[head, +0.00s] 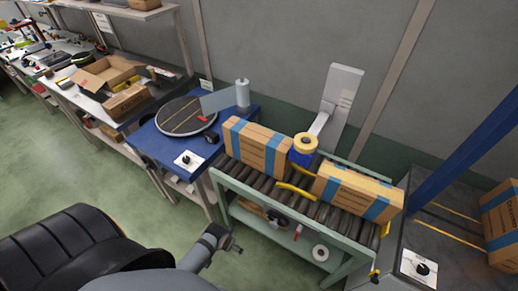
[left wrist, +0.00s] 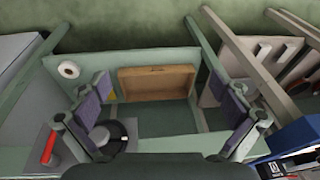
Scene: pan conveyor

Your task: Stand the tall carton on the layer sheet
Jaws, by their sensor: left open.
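Two brown cartons with blue bands are on the roller conveyor (head: 285,195): a left carton (head: 257,148) and a right carton (head: 358,192). Another banded carton (head: 500,225) is cut off at the far right edge. I cannot tell which is the tall carton, and I cannot pick out the layer sheet. My left gripper (head: 230,243) is in front of the conveyor's left end, below the roller level. The left wrist view shows its fingers (left wrist: 170,90) spread and empty, facing the conveyor's lower shelf. My right gripper is not in view.
The blue table (head: 150,143) holds a round turntable (head: 186,116). The lower shelf carries a brown box (left wrist: 157,83) and a white tape roll (left wrist: 69,69). Green floor (head: 165,215) is clear left of the conveyor.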

